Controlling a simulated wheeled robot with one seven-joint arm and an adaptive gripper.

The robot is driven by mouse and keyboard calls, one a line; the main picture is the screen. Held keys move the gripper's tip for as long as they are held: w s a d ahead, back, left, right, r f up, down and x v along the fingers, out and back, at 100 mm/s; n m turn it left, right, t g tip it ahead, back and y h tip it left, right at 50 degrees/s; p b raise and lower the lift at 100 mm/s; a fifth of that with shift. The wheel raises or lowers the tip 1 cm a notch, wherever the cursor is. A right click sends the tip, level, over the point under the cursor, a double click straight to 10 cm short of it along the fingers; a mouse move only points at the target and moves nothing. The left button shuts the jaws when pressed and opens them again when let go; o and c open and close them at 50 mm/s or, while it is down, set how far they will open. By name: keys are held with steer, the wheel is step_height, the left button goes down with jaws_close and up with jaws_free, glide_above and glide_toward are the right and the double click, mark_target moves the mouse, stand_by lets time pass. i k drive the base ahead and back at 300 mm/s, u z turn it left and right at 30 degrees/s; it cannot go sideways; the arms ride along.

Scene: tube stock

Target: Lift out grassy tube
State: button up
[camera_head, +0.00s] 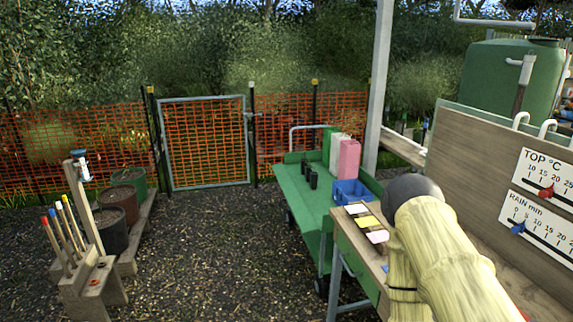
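No tube with grass showing is clearly visible in the head view. A few small black tubes (313,181) stand upright on the green cart, too small to tell what they hold. A blue crate (349,196) sits at the cart's near right corner, and its contents are unclear. My gripper is not in view. A pale, thick part with a dark round end, likely my arm, fills the lower right and hides part of the wooden bench (347,232).
White, pink (348,160) and green containers stand on the green cart (289,178). Small cards (368,222) lie on the bench, below a slider board (470,160). Pots (117,205) and a wooden stand (88,292) with coloured stakes are left. The gravel between is clear up to the gate (205,143).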

mark_target(307, 170)
steer(key=u, duration=0.6)
steer(key=i, duration=1.55)
steer(key=u, duration=0.6)
steer(key=i, duration=1.75)
steer(key=z, duration=0.4)
steer(key=i, duration=1.55)
steer(key=z, duration=1.55)
steer(key=i, duration=1.05)
steer(key=z, duration=0.7)
